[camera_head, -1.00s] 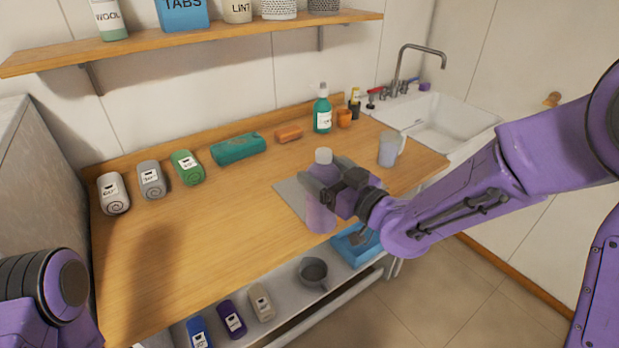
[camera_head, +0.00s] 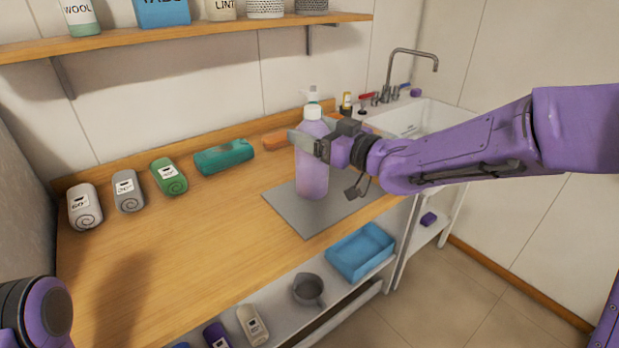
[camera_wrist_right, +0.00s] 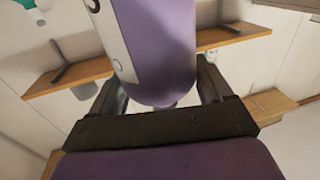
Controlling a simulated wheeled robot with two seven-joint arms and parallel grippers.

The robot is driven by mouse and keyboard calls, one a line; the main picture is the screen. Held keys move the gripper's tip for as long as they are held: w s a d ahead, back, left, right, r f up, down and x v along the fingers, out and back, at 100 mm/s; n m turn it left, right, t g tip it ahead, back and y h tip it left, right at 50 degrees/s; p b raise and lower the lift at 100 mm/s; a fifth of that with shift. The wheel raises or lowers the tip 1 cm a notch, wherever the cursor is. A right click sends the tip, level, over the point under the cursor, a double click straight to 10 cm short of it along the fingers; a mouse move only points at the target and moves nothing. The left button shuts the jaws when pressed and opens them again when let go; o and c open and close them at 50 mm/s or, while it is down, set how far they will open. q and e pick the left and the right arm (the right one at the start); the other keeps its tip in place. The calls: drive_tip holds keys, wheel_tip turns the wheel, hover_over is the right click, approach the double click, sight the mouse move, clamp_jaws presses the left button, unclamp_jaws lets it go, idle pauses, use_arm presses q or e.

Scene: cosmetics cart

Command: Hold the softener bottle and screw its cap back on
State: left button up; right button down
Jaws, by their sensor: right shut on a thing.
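The purple softener bottle (camera_head: 312,172) is upright over the grey mat (camera_head: 290,213) near the counter's front edge. I cannot tell whether its base touches the mat. A pale top (camera_head: 313,112) shows on it; whether this is a cap or a bare neck is unclear. My right gripper (camera_head: 312,146) is shut around the bottle's upper body. In the right wrist view the purple bottle (camera_wrist_right: 165,50) with a pale label fills the space between the fingers (camera_wrist_right: 160,90). Only a link of my left arm shows at lower left; its gripper is out of view.
Rolled towels (camera_head: 128,190), a teal pack (camera_head: 224,157) and an orange bar (camera_head: 275,141) lie along the back. A pump bottle (camera_head: 311,94) stands behind the softener. The sink (camera_head: 440,116) is at right. The lower shelf holds a blue tray (camera_head: 360,250). The counter's left-middle is clear.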

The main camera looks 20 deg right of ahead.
drive_tip(key=shift+w+d+f+p, duration=0.15)
drive_tip(key=shift+w+p, duration=0.3)
drive_tip(key=shift+w, duration=0.7)
drive_tip(key=w+d+f, duration=0.1)
drive_tip(key=w+f, duration=0.4)
drive_tip(key=f, duration=0.1)
drive_tip(key=shift+p, duration=0.4)
drive_tip(key=f, duration=0.3)
drive_tip(key=shift+w+d+f, duration=0.1)
drive_tip(key=shift+w+f, duration=0.25)
